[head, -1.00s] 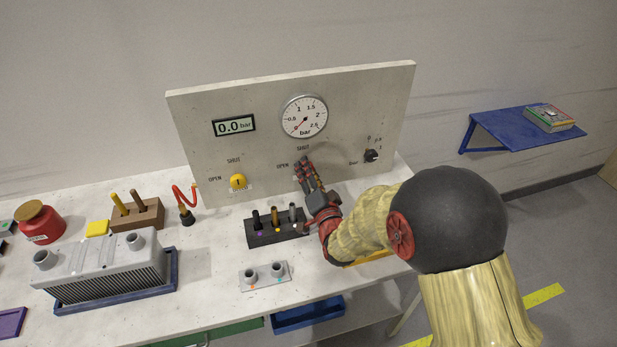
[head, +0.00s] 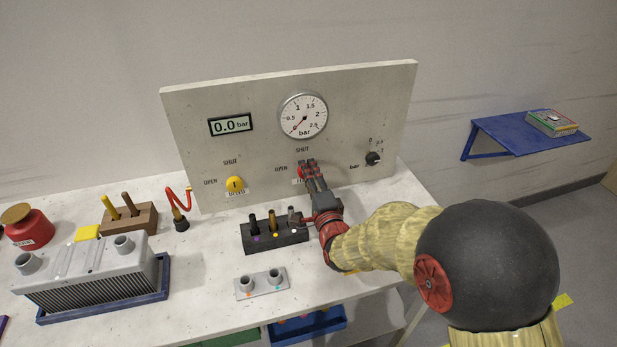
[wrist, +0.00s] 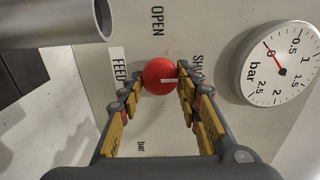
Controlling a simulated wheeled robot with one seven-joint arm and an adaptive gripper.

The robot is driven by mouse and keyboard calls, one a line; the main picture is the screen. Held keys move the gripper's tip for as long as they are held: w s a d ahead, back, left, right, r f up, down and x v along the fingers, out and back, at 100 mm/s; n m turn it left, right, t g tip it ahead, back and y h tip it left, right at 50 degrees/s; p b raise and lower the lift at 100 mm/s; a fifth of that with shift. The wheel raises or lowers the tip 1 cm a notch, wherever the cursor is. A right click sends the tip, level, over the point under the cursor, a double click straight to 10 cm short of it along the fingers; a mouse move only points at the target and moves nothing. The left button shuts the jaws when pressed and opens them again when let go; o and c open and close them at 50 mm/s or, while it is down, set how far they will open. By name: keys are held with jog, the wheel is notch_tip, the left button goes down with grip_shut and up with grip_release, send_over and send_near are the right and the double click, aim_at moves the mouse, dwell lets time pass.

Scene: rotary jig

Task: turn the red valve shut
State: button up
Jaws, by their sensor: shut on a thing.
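The red valve (wrist: 156,74) is a round knob on the upright panel, in the wrist view between my fingertips. Its white mark points right in that view, toward the SHUT label (wrist: 198,68); the OPEN label (wrist: 157,20) is above it. My gripper (wrist: 160,82) is shut on the knob, one finger on each side. In the head view my gripper (head: 309,164) reaches the panel below the gauge and hides most of the valve.
The round gauge (head: 303,115) and the display (head: 231,124) reading 0.0 bar are above. A yellow valve (head: 234,184) is left, a black knob (head: 373,158) right. A dark block (head: 262,236) with upright pegs stands close below my gripper.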

dwell(0.4)
jog(key=o, duration=1.1)
jog(key=shift+o, duration=0.2)
jog(key=shift+s, duration=0.1)
jog(key=v, duration=1.1)
jog(key=shift+s+d, duration=0.2)
jog(key=shift+s, duration=0.15)
jog(key=s+d+r+n+g+h+p, duration=0.3)
jog(key=s+d+r+n+g, duration=0.3)
jog(key=d+r+n, duration=0.25)
jog(key=s+d+r+n+g+h+p, duration=0.1)
jog(key=s+d+n+g, duration=0.2)
jog(key=s, duration=0.7)
jog(key=s+d+r+n+g+h+p, duration=0.1)
jog(key=s+d+r+n+g, duration=0.1)
jog(key=s, duration=0.8)
jog(key=shift+d+r+n+g+p, duration=0.25)
jog(key=shift+d+n+g+p, duration=0.15)
jog(key=shift+d+n, duration=0.45)
